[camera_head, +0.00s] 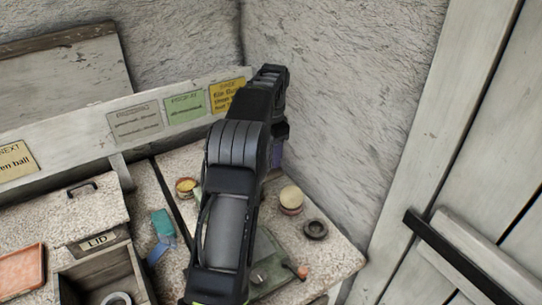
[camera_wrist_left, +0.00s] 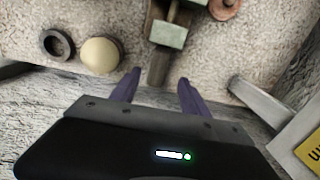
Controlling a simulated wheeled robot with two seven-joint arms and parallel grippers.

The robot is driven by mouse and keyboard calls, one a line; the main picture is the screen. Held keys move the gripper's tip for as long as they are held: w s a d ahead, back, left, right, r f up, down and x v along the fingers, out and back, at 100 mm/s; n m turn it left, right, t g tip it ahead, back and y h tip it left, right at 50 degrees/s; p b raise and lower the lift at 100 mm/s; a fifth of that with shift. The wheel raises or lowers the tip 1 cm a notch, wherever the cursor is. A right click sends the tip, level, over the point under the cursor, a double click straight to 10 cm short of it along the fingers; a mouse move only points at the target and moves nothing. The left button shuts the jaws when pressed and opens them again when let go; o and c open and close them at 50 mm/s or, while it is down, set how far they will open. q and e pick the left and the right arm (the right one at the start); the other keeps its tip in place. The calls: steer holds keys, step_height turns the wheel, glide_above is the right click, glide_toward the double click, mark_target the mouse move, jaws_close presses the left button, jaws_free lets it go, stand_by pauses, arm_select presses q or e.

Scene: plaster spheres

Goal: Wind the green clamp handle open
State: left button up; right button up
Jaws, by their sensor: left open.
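The green clamp (camera_wrist_left: 168,32) shows at the top middle of the left wrist view, with a dark stubby bar (camera_wrist_left: 158,66) reaching from it towards me. My left gripper (camera_wrist_left: 159,78) is open, its purple fingers on either side of that bar's end. I see no contact, and the depth between them is unclear. In the head view my left arm covers most of the clamp. A green metal part (camera_head: 268,250) shows beside the arm, and a purple finger of my left gripper (camera_head: 277,156) shows past the wrist. My right gripper is not in view.
A pale ball (camera_head: 291,197) on a small stand and a black ring (camera_head: 315,229) lie right of my arm. A yellow-filled pot (camera_head: 186,187) and a teal object (camera_head: 163,222) lie left. A sign ledge (camera_head: 70,125) and rough walls stand behind.

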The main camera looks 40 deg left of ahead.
arm_select(q)
steer(key=shift+w, duration=0.15)
steer(key=shift+f, duration=0.1)
steer(key=shift+f+p, duration=0.45)
steer(key=shift+f, duration=3.35)
steer(key=shift+c, duration=0.4)
jaws_close()
